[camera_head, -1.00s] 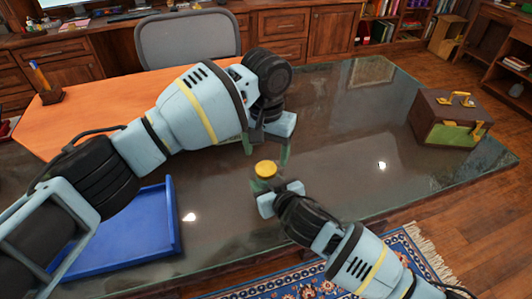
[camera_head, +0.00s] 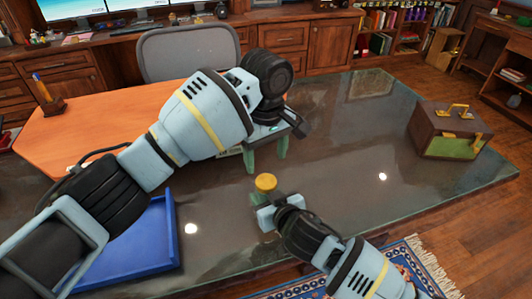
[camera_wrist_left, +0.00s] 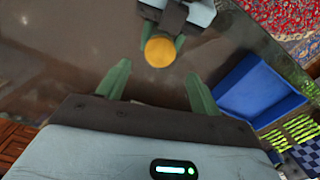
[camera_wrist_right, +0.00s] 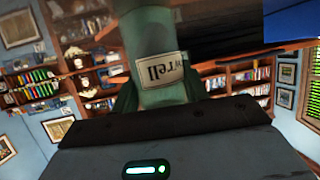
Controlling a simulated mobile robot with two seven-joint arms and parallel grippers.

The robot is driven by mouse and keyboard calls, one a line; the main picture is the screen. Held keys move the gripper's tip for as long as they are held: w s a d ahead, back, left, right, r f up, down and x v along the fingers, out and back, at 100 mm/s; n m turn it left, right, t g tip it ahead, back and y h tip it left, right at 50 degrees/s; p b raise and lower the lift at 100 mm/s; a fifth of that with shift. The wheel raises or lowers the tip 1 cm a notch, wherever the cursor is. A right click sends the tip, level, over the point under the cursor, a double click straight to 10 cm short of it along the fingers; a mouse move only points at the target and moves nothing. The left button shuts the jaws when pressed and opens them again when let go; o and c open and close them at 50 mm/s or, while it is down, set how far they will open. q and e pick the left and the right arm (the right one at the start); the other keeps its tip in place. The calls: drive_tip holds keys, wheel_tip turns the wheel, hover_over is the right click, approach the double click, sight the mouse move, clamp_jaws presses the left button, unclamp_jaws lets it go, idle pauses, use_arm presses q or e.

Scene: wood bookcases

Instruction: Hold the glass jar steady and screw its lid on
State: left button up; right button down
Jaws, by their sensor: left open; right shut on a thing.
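The glass jar (camera_wrist_right: 160,60) is greenish and clear, with a pale label partly reading "rell", seen close up in the right wrist view. My right gripper (camera_head: 264,200) is shut on it and holds it above the dark desk. The round yellow lid (camera_head: 266,183) sits at the jar's top; how tightly it is seated I cannot tell. The lid also shows in the left wrist view (camera_wrist_left: 160,52), beyond my left fingertips. My left gripper (camera_head: 267,155) is open and empty, its green fingers pointing down, apart from the lid and above it.
A blue tray (camera_head: 158,252) lies on the desk (camera_head: 345,150) at the left. A brown and green case (camera_head: 450,132) stands at the desk's right end. A grey chair (camera_head: 190,50) is behind the desk. The desk between jar and case is clear.

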sight(266, 181)
use_arm(q)
drive_tip(key=shift+r+n, duration=0.15)
drive_tip(key=shift+n, duration=0.65)
drive_tip(key=shift+f, duration=4.05)
drive_tip(key=shift+c, duration=0.2)
drive_tip(key=c, duration=1)
drive_tip(key=shift+o, duration=0.2)
drive_tip(key=m, duration=0.4)
drive_tip(key=shift+m, duration=0.3)
drive_tip(key=m, duration=0.5)
drive_tip(key=shift+m, duration=0.4)
